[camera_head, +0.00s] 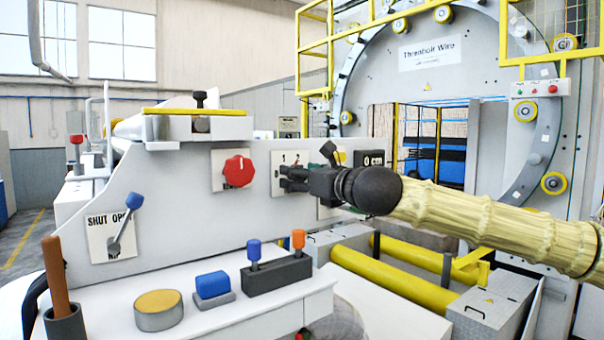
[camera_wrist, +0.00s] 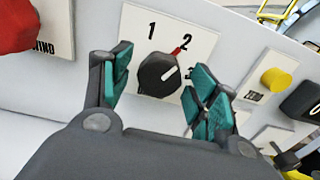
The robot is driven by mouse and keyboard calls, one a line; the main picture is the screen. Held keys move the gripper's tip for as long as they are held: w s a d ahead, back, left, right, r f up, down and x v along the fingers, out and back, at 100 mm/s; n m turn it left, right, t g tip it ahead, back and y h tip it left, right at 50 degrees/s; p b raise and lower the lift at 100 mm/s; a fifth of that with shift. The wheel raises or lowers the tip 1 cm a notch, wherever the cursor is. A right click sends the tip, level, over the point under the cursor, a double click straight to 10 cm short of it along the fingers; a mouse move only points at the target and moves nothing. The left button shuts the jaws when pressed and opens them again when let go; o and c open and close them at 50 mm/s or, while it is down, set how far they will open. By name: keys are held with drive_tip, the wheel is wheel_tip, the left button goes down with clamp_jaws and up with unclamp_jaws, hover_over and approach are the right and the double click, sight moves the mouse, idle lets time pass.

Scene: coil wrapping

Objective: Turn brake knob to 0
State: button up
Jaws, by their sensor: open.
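A black round knob (camera_wrist: 157,75) sits on a white plate (camera_wrist: 190,28) marked 1, 2 and 3; no 0 shows. Its white line and a red mark point up and right, near the 2. No brake label is readable on it. My gripper (camera_wrist: 163,64) is open, with one teal-padded finger on each side of the knob; I cannot tell whether either touches it. In the head view my gripper (camera_head: 285,179) is at the panel, in front of this plate (camera_head: 278,160), and hides the knob.
A red knob (camera_head: 238,171) is left of my gripper; its plate reads "WIND" in part. A yellow button (camera_wrist: 276,79) and a black display (camera_head: 370,158) are to the right. A shut/open lever (camera_head: 124,231) is far left.

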drive_tip(key=shift+s, duration=0.1)
drive_tip(key=c, duration=1)
drive_tip(key=shift+n, duration=0.3)
drive_tip(key=n+b, duration=0.8)
drive_tip(key=n, duration=1.5)
drive_tip(key=shift+r+b, duration=0.2)
drive_tip(key=shift+b, duration=0.1)
drive_tip(key=shift+n, duration=0.3)
